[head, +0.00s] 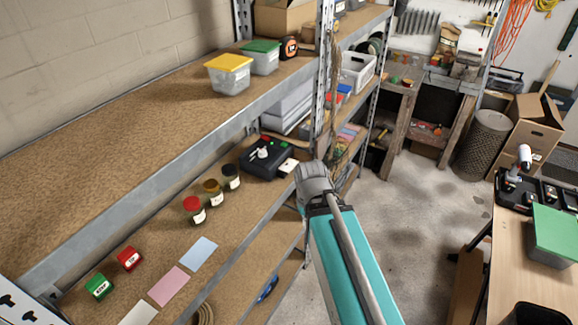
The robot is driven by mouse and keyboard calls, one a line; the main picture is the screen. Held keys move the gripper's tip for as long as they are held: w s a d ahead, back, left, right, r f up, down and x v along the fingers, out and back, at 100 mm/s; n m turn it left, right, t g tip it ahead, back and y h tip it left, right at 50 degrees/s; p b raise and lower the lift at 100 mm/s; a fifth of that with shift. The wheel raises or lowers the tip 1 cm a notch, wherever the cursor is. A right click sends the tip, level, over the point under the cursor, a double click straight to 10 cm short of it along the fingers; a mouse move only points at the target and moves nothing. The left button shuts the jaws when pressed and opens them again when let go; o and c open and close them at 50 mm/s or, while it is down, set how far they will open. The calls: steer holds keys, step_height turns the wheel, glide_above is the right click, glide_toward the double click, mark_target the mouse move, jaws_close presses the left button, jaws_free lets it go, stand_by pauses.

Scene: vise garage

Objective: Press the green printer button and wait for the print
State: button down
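A black box-shaped device (258,165), apparently the printer, sits on the middle shelf, left of my arm. A small green spot (285,143), which looks like the green button, is on its top toward the back right. A small red spot and a white knob-like part (262,153) are also on its top. A white piece (288,166) lies at its right front corner; I cannot tell whether it is paper. My teal arm reaches up from the bottom, with a grey joint right of the device. My gripper's fingers do not show.
Red (129,258) and green (99,286) blocks and coloured sheets (169,286) lie nearer on the same shelf. The upper shelf's metal edge (150,180) overhangs it. A metal post (323,90) stands behind. Floor to the right is open.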

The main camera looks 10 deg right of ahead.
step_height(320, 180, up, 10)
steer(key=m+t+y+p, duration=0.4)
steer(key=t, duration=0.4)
glide_above(285, 144)
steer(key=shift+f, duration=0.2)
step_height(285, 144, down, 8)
steer(key=b, duration=0.8)
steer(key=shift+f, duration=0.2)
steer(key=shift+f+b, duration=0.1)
steer(key=shift+b, duration=0.2)
stand_by(0.4)
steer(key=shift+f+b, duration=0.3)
